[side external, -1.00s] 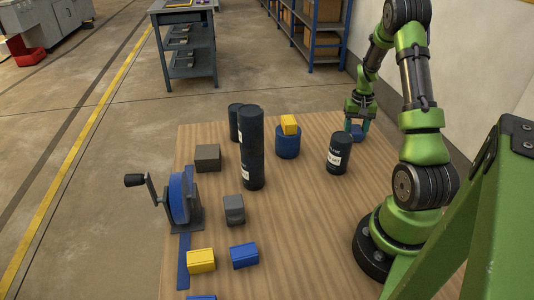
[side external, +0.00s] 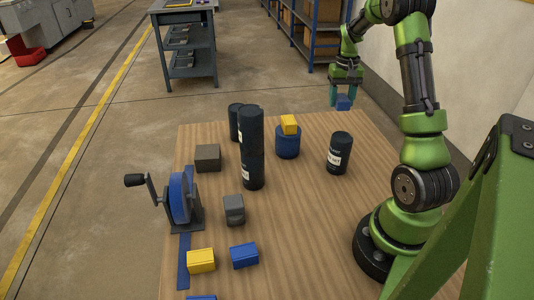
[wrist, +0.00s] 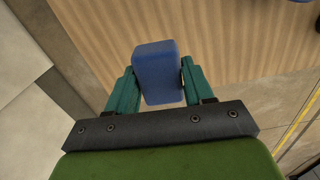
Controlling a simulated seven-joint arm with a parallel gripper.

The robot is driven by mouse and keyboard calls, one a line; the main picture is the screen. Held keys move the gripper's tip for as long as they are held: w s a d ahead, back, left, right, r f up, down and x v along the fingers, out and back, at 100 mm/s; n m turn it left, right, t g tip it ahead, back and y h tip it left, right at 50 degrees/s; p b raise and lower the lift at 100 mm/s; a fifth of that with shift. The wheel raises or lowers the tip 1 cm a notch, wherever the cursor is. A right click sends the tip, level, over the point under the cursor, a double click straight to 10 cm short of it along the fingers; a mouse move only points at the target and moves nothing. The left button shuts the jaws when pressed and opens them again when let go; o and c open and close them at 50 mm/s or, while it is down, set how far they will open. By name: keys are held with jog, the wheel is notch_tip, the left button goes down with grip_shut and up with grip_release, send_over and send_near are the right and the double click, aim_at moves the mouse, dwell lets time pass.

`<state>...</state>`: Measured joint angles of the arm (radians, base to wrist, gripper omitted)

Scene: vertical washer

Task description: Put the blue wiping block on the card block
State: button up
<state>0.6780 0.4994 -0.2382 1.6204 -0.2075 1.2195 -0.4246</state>
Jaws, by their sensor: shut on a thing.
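A blue block (side external: 344,103), which looks like the wiping block, is held between the teal fingers of my gripper (side external: 345,95), above the far right of the wooden table. In the wrist view the blue block (wrist: 157,70) sits between both fingers, with wood below it. I cannot tell for sure which block is the card block; a brown-grey block (side external: 208,157) lies at the back left and a dark grey block (side external: 234,209) lies nearer the front. Both have clear tops and are far left of my gripper.
Tall dark cylinder (side external: 252,147) stands mid-table, with a shorter one (side external: 235,122) behind it. A yellow block (side external: 289,124) rests on a blue cylinder (side external: 288,144). A dark can (side external: 339,153) stands right. A cranked blue wheel (side external: 180,197), yellow block (side external: 201,261) and another blue block (side external: 244,255) are front left.

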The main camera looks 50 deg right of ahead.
jog(key=w+a+r+n, duration=0.2)
jog(key=w+a+n, duration=0.2)
jog(key=w+a, duration=0.65)
jog(key=n, duration=0.6)
send_over(207, 152)
notch_tip(207, 152, down, 3)
jog(key=shift+f, duration=2.25)
jog(key=shift+f, duration=0.15)
jog(key=o, duration=1)
